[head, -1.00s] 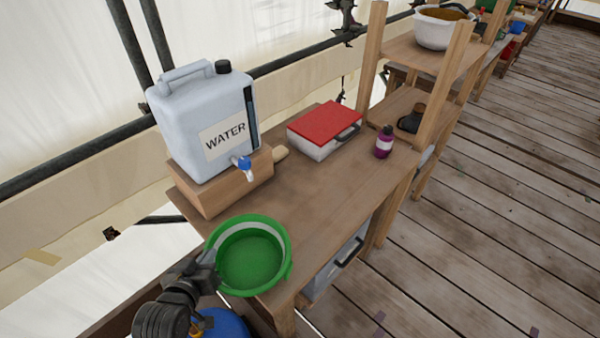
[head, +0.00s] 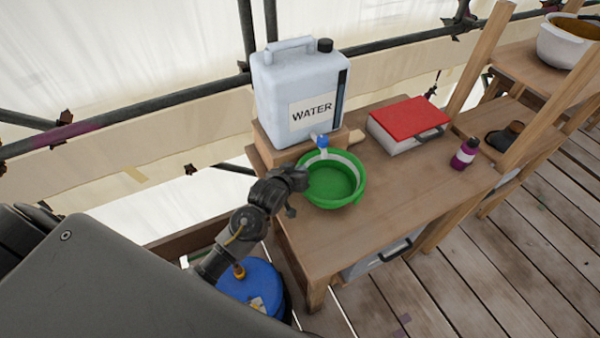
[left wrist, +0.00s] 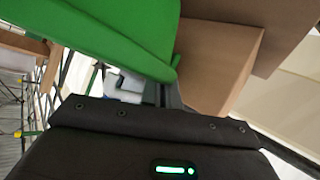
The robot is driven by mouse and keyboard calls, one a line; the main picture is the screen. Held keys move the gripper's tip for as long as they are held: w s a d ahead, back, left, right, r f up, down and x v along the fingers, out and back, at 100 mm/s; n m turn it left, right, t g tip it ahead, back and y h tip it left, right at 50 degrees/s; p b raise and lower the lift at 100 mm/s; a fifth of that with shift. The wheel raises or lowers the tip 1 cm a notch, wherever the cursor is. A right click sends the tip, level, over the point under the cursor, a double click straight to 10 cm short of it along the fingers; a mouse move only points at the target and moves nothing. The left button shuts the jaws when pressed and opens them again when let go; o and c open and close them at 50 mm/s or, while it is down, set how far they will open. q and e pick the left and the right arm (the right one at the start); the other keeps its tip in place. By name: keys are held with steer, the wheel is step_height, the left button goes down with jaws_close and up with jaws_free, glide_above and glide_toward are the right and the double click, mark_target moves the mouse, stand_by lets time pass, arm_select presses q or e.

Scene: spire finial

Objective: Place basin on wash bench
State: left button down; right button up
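The green basin (head: 333,186) is at the left end of the wooden wash bench (head: 390,222), below the blue tap of the white water container. I cannot tell whether its base touches the bench top. My left gripper (head: 303,182) is at the basin's left rim and looks shut on it. In the left wrist view the basin's green wall (left wrist: 105,30) fills the upper left, close against the gripper (left wrist: 170,95); the fingertips are mostly hidden. My right gripper is not in view.
The water container (head: 298,95) stands on a wooden block (head: 268,146) behind the basin. A red-lidded white box (head: 408,124) and a purple bottle (head: 465,153) stand farther right on the bench. A blue drum (head: 252,283) is below my left arm. The bench front is clear.

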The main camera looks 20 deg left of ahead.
arm_select(q)
steer(key=shift+w, duration=0.25)
step_height(320, 180, down, 3)
steer(key=shift+s+r+p, duration=0.1)
steer(key=shift+r+p, duration=0.1)
steer(key=shift+p, duration=0.4)
steer(key=shift+f, duration=0.5)
steer(key=c, duration=1.6)
jaws_free()
steer(key=shift+c, duration=0.2)
steer(key=b+v, duration=0.1)
steer(key=v, duration=1.1)
steer(key=shift+b, duration=0.4)
